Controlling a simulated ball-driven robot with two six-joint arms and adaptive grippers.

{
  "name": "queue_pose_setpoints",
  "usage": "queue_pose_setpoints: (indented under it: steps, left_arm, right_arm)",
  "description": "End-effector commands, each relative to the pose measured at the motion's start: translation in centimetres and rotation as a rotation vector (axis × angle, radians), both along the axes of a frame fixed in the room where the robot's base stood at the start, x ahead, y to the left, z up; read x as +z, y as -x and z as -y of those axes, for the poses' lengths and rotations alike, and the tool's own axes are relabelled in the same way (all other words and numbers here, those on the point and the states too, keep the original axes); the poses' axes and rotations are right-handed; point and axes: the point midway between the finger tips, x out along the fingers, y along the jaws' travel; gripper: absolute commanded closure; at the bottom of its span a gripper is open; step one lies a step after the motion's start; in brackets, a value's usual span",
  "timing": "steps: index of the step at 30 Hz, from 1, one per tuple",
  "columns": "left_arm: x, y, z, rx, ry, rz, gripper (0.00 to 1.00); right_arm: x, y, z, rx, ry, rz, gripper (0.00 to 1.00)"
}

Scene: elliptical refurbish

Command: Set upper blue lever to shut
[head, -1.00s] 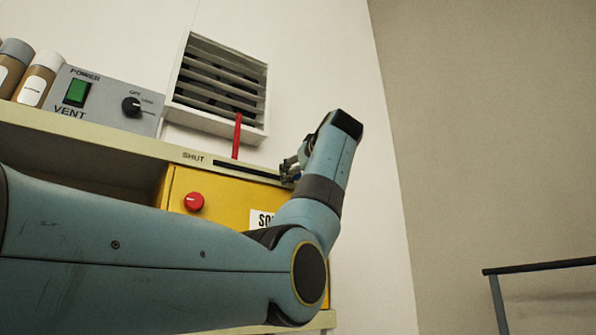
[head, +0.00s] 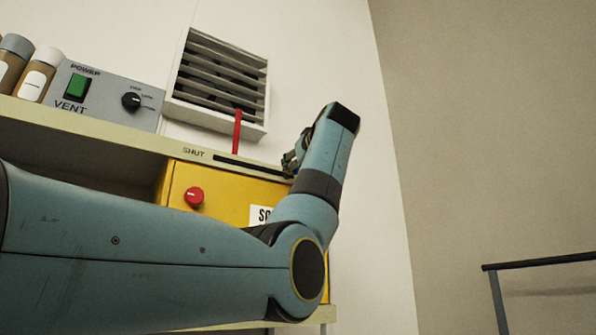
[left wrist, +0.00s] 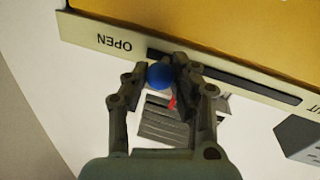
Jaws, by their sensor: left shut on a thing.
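The upper blue lever's round blue knob (left wrist: 159,77) sits between the fingers of my left gripper (left wrist: 160,70) in the left wrist view. The gripper is shut on it. The knob is near the OPEN end of the dark slot (left wrist: 255,82) in the shelf edge. In the head view the slot (head: 250,166) runs right from the word SHUT (head: 193,154). My left gripper (head: 291,161) is at its right end there, mostly hidden behind my wrist, and the knob is hidden. My right gripper is not in view.
A red lever (head: 237,131) stands in front of the wall vent (head: 218,84), left of my gripper. A grey VENT box (head: 107,97) and bottles (head: 38,74) stand on the shelf (head: 90,127). A yellow box (head: 226,197) with a red knob (head: 194,196) is below.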

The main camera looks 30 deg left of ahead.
Motion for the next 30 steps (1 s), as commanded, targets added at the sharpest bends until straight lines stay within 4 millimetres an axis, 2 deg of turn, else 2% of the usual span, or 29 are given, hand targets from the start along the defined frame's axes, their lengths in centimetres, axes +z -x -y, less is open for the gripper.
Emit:
queue_pose_setpoints:
  steps: [5, 9, 18, 24, 30]
  left_arm:
    - [-0.7, 3.1, -1.3, 0.003, 0.001, 0.006, 1.0]
    - [-0.8, 6.5, -2.8, 0.004, 0.001, 0.008, 1.0]
    - [-0.5, 13.2, -5.5, 0.003, 0.001, 0.003, 1.0]
    - [-0.3, 15.6, -6.5, 0.002, 0.002, 0.0, 1.0]
    - [-0.1, 16.3, -6.8, 0.001, 0.002, -0.001, 1.0]
  right_arm:
    - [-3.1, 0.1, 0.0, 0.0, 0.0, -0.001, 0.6]
    - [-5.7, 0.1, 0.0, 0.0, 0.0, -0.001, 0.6]
    - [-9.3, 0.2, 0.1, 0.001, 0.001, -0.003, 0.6]
    - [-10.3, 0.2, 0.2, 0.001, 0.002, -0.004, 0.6]
    - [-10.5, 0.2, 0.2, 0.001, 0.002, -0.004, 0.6]
